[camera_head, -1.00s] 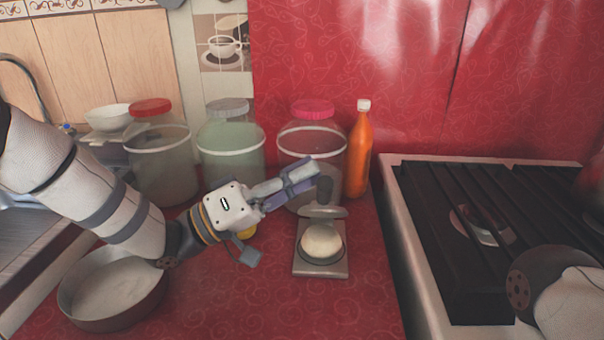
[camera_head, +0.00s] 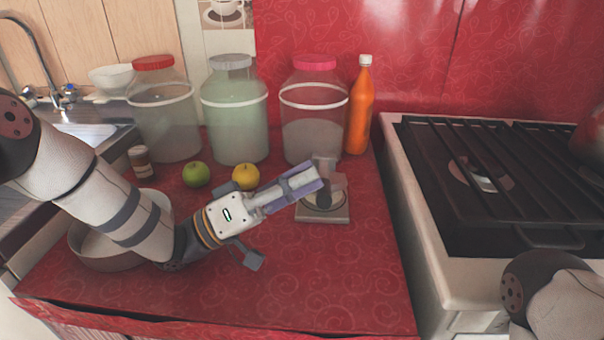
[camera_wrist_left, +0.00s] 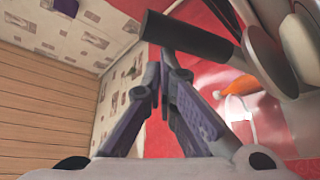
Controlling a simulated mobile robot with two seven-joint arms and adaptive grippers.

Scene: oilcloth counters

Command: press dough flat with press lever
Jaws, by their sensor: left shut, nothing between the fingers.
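The grey press (camera_head: 322,216) stands on the red counter, right of centre in the head view. Its lever (camera_head: 325,163) shows just behind my left fingertips, and in the wrist view its dark handle (camera_wrist_left: 190,38) lies across the fingers. I cannot tell whether they touch. Pale round plates of the press (camera_wrist_left: 268,57) show beside the handle. The dough cannot be made out clearly in the head view, where my gripper and the upper press parts cover the middle. My left gripper (camera_head: 312,178) is shut and empty, over the press; it also shows in the wrist view (camera_wrist_left: 163,70). My right gripper is out of view.
Several large jars, such as the pink-lidded jar (camera_head: 315,110), and an orange bottle (camera_head: 360,110) stand behind the press. A green apple (camera_head: 196,174), a yellow apple (camera_head: 245,177) and a pan (camera_head: 95,250) are to the left. The stove (camera_head: 500,190) is right. The front counter is clear.

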